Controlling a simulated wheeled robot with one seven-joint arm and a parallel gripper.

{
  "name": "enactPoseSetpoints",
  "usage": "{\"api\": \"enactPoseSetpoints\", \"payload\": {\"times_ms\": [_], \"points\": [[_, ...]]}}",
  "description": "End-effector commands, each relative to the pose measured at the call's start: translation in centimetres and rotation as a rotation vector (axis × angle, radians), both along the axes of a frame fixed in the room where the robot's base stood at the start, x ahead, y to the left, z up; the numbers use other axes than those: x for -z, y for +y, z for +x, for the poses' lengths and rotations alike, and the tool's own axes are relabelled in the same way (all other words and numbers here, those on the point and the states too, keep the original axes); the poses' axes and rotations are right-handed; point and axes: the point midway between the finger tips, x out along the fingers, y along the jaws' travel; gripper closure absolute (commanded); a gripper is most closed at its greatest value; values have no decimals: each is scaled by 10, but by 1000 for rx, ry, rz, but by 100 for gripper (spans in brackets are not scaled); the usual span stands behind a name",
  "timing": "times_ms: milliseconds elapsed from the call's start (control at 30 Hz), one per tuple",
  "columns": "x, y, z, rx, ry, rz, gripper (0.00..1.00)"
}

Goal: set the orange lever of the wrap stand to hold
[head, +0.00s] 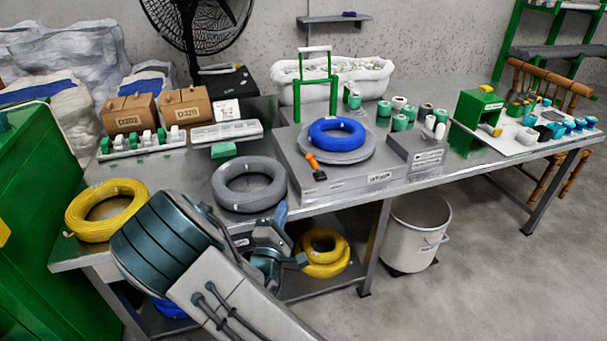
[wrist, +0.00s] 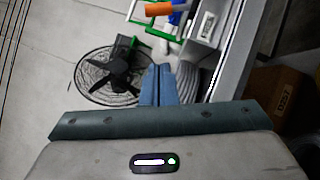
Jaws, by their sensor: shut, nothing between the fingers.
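The wrap stand (head: 345,183) is a grey box on the table with a round grey turntable. A blue cable coil (head: 337,131) lies on the turntable. The orange lever (head: 312,161) is at the stand's front left, tilted up and left from a black base. An orange piece, seemingly the lever, shows at the top edge of the wrist view (wrist: 158,9). My gripper (head: 281,212) is shut and empty, in front of the table edge, below and left of the lever. Its blue fingers (wrist: 157,84) are together in the wrist view. The lever's markings are too small to read.
A grey coil (head: 248,185) lies left of the stand, and a yellow coil (head: 106,209) farther left. A green frame (head: 316,97) stands behind the turntable. A white bucket (head: 416,232) stands on the floor.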

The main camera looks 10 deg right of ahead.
Motion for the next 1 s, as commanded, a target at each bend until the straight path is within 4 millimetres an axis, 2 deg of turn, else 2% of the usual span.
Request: {"api": "enactPoseSetpoints", "payload": {"times_ms": [167, 267, 700, 833, 1000], "points": [[-1, -2, 5, 1, 0, 2, 100], [-4, -7, 16, 2, -1, 3, 100], [-25, -42, 95, 4, -2, 4, 100], [-33, -58, 100, 2, 0, 3, 100], [-38, -68, 104, 0, 0, 1, 100]]}}
